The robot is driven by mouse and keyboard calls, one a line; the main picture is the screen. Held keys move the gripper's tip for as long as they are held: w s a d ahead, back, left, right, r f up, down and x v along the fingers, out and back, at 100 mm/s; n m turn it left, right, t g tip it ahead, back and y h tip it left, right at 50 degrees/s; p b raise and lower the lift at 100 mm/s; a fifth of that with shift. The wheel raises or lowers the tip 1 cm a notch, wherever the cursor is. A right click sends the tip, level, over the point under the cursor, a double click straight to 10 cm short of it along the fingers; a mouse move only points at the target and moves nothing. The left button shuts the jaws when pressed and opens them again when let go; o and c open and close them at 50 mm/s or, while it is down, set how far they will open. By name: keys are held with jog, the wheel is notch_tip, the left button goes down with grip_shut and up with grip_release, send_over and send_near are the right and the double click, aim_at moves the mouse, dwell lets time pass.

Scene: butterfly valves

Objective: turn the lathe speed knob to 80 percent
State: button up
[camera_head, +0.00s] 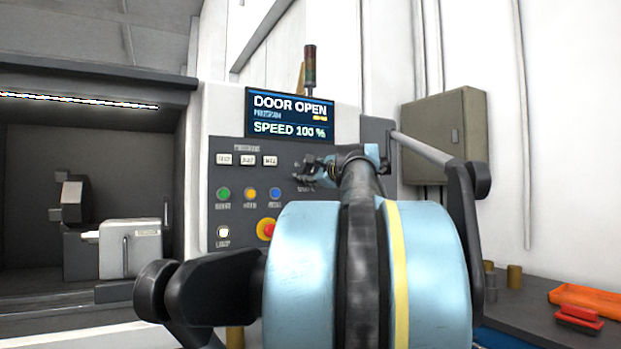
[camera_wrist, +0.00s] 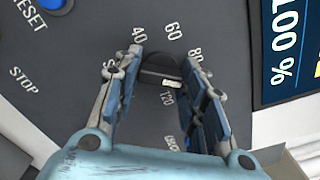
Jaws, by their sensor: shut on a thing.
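The speed knob (camera_wrist: 160,73) is dark and round, between my gripper's fingers in the wrist view. Its white mark (camera_wrist: 172,84) lies on the right side, toward the right finger. Printed 40, 60, 80 and 120 show around it; the area between 80 and 120 is covered by the right finger. My gripper (camera_wrist: 165,60) is shut on the knob, one finger on each side. In the head view my gripper (camera_head: 312,174) is at the panel, and hides the knob. The display (camera_head: 290,116) reads SPEED 100 % and DOOR OPEN.
The control panel (camera_head: 225,178) carries several buttons and a red emergency stop (camera_head: 267,229) below left of my gripper. The open lathe bay (camera_head: 40,180) is at left. A grey box (camera_head: 445,135) hangs at right above a bench with an orange tray (camera_head: 588,299).

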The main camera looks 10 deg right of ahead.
aim_at(311, 174)
jog(key=n, duration=0.6)
jog(key=shift+a+f+n, duration=0.1)
jog(key=shift+f+n, duration=0.05)
jog(key=shift+n, duration=0.15)
dwell(0.4)
jog(key=o, duration=1.1)
jog(key=shift+c, duration=0.2)
jog(key=shift+s, duration=0.1)
jog(key=shift+v, duration=2.2)
jog(key=v, duration=0.7)
jog(key=shift+s, duration=0.1)
